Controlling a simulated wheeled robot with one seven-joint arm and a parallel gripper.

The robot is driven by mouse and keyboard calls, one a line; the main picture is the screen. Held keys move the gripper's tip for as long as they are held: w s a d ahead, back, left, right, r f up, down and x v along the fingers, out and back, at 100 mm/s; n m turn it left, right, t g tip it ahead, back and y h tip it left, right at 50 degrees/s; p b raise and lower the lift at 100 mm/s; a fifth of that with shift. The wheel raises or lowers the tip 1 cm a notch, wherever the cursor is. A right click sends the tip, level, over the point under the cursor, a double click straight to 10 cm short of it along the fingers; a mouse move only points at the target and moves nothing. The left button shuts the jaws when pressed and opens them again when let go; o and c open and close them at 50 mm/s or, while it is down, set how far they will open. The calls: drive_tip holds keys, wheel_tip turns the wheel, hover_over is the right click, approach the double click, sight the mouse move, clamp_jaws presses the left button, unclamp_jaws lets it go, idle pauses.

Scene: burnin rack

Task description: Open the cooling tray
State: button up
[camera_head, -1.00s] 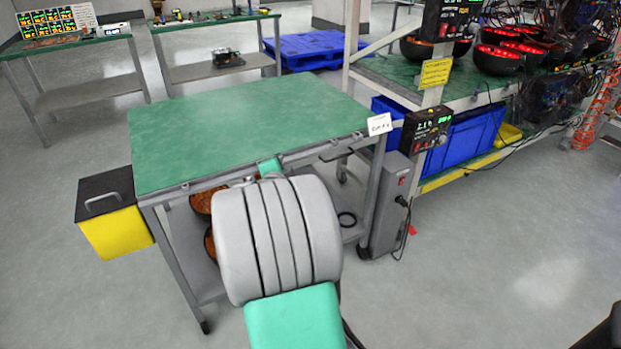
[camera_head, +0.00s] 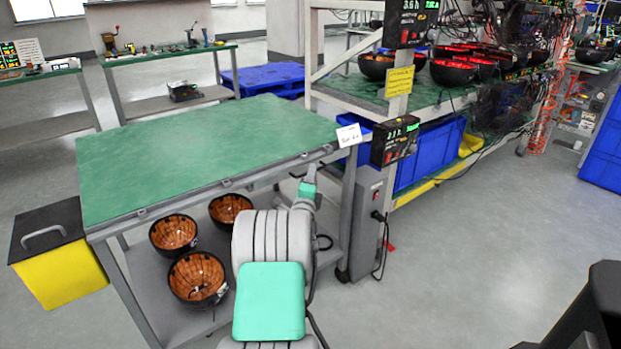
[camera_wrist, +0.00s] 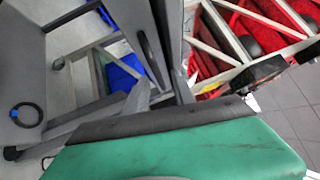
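No part in view is clearly marked as the cooling tray. A green-topped cart (camera_head: 200,150) stands in front of me, with a small white label (camera_head: 349,135) at its right corner; the writing is too small to read. A yellow box (camera_head: 62,275) with a black lid (camera_head: 47,232) and a grey handle sits at the cart's left side, its lid down. My arm reaches to the cart's front right edge, its wrist just below the top. My gripper's fingers cannot be made out in either view. The wrist view shows a green surface (camera_wrist: 180,155) with a dark edge close by.
Bowls with orange-brown insides (camera_head: 197,277) stand on the cart's lower shelf. A rack (camera_head: 430,95) with glowing red bowls, a control box (camera_head: 395,140) and a blue bin (camera_head: 432,155) is at the right. A grey upright unit (camera_head: 370,225) stands beside the cart.

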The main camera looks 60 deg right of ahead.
clamp_jaws()
drive_tip(key=shift+a, duration=0.1)
idle(1.2)
